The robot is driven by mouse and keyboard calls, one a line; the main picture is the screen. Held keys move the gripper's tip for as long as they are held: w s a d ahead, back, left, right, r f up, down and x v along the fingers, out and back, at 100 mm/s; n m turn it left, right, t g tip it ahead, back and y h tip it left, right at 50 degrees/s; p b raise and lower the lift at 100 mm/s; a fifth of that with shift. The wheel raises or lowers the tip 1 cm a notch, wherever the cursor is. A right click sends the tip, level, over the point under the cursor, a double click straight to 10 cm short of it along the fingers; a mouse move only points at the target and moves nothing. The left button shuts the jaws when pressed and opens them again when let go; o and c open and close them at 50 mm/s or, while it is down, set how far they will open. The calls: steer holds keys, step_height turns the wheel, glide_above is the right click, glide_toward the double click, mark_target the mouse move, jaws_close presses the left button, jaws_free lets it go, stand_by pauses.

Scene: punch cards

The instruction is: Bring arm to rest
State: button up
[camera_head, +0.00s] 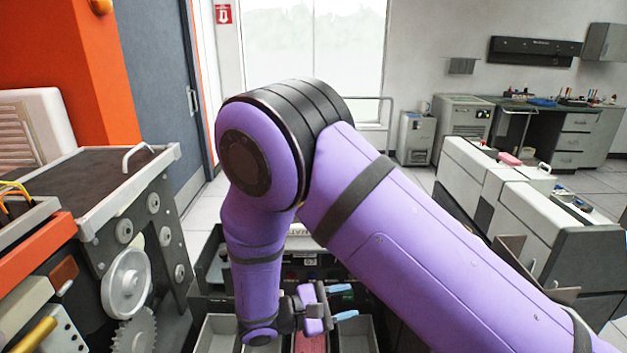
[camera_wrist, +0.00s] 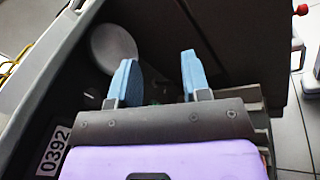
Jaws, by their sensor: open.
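My purple arm fills the middle and right of the head view, bent at a dark ribbed joint. My gripper (camera_head: 338,302) is low in the centre of that view, its two blue fingers apart and pointing right. It is above a dark machine with light trays (camera_head: 218,335). In the wrist view my gripper (camera_wrist: 158,82) shows both blue fingers spread with nothing between them. A dark panel and a pale round disc (camera_wrist: 113,44) lie beyond the fingers.
A machine with gears and a flat top (camera_head: 95,185) stands close on the left. A white and grey cabinet (camera_head: 500,195) stands on the right. A desk (camera_head: 560,120) is at the back right. Tiled floor shows between them.

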steer(key=s+d+r+m+g+y, duration=0.1)
steer(key=d+r+m+g+y, duration=0.1)
steer(key=d+r, duration=0.3)
steer(key=s+d+r+m+g+y, duration=0.1)
steer(key=d+r+m+y, duration=0.3)
steer(key=r, duration=0.4)
steer(key=s+d+r+m+g+y, duration=0.1)
steer(key=d+r+m+g+y, duration=0.1)
steer(key=d+r, duration=0.4)
steer(key=shift+s+d+r+m+g+y, duration=0.1)
steer(key=shift+d+r+m+g+y, duration=0.15)
steer(key=shift+g+y, duration=0.25)
steer(key=shift+s+d+r+m+g+y, duration=0.1)
steer(key=shift+d+r+m+g+y, duration=0.1)
steer(key=shift+g+y, duration=0.25)
steer(key=s+d+r+m+t+y, duration=0.6)
steer(key=s+r, duration=0.6)
steer(key=s, duration=0.2)
steer(key=shift+d+t+y, duration=0.55)
steer(key=shift+d+y, duration=0.1)
steer(key=shift+d, duration=0.45)
steer(key=shift+m, duration=0.25)
